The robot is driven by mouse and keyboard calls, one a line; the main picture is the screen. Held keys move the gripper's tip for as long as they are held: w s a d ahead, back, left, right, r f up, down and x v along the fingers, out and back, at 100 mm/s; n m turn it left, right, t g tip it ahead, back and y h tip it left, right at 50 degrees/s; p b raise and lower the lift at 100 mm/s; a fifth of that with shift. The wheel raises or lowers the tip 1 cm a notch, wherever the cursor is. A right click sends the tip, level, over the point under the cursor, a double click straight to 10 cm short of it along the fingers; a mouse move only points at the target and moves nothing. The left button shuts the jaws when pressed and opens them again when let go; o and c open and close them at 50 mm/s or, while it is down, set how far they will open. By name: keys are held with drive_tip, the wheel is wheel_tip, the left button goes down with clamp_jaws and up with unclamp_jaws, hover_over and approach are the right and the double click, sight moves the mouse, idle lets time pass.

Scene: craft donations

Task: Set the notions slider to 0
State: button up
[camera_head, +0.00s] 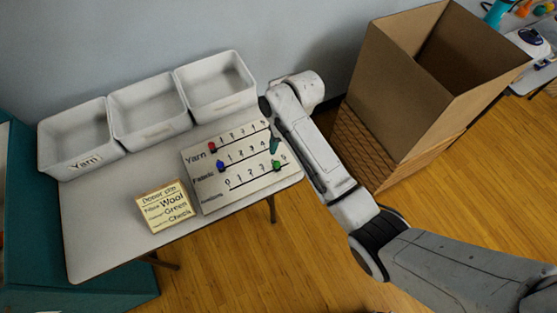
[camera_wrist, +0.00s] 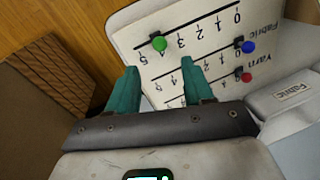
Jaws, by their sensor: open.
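The white slider board (camera_head: 215,200) lies on the table with three numbered rows. The notions slider's green knob (camera_head: 277,164) is on the lowest row, near the 4, toward the 5 end; the 0 is at the left end. My gripper (camera_head: 274,143) is over the board's right side, its body partly hiding the upper rows' high ends. In the wrist view my gripper (camera_wrist: 159,67) has its teal fingers apart and empty. The green knob (camera_wrist: 159,43) shows beyond the fingertips, roughly between them, not clearly touched.
The red yarn knob (camera_head: 211,147) and blue fabric knob (camera_head: 221,163) are at their rows' 0 ends. A note card (camera_head: 165,207) stands left of the board. White bins (camera_head: 82,163) line the table's back. A cardboard box (camera_head: 400,100) stands right of the arm.

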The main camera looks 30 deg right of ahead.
sight(277, 162)
drive_tip(key=f, duration=0.2)
drive_tip(key=a+f, duration=0.1)
drive_tip(key=f, duration=0.5)
drive_tip(key=shift+w+a+f, duration=0.15)
drive_tip(key=shift+a, duration=0.15)
drive_tip(key=shift+c, duration=0.2)
clamp_jaws()
